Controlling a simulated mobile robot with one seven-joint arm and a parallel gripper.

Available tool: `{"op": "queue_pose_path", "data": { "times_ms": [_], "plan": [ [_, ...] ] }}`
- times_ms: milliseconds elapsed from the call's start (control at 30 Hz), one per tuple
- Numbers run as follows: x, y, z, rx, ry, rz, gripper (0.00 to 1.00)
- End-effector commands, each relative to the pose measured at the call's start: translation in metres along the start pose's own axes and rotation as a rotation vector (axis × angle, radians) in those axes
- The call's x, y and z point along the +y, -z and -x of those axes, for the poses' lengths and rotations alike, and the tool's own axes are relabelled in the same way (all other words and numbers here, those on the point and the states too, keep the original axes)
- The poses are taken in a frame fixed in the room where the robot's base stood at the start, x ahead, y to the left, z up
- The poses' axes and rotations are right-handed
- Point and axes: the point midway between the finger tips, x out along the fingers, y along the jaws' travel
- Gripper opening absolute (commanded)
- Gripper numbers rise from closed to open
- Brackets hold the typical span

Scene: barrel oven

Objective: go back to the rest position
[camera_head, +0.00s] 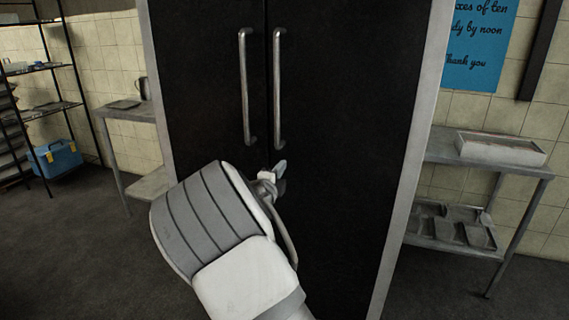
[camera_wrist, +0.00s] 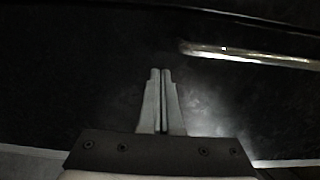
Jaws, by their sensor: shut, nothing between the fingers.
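My gripper (camera_wrist: 160,72) is shut and empty in the wrist view, its two fingers side by side against a dark door surface. In the head view my gripper (camera_head: 281,166) shows small at the end of my arm, in front of the black double doors (camera_head: 340,160), below the two handles. The left handle (camera_head: 246,90) and right handle (camera_head: 277,90) are upright metal bars. One metal bar handle (camera_wrist: 250,55) also crosses the right of the wrist view, apart from the fingers. Both doors look closed.
A metal table (camera_head: 535,170) with a white box (camera_head: 500,148) and trays stands on the right. A smaller table (camera_head: 125,112) stands on the left, with a wire shelf and a blue cooler (camera_head: 57,158) beyond it. Dark floor (camera_head: 80,250) at the left is clear.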

Motion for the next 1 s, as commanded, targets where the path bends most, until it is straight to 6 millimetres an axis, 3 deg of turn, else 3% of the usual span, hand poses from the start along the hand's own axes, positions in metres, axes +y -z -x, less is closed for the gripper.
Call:
{"op": "queue_pose_path", "data": {
  "times_ms": [200,467,767,1000],
  "plan": [
    [-0.001,-0.002,0.044,-0.001,-0.002,0.0,0.0],
    [0.0,-0.001,0.065,-0.002,-0.01,0.004,0.0],
    [-0.012,0.031,0.063,-0.137,-0.238,0.122,0.0],
    [-0.034,0.062,0.096,-0.371,-0.399,0.307,0.0]
  ]
}}
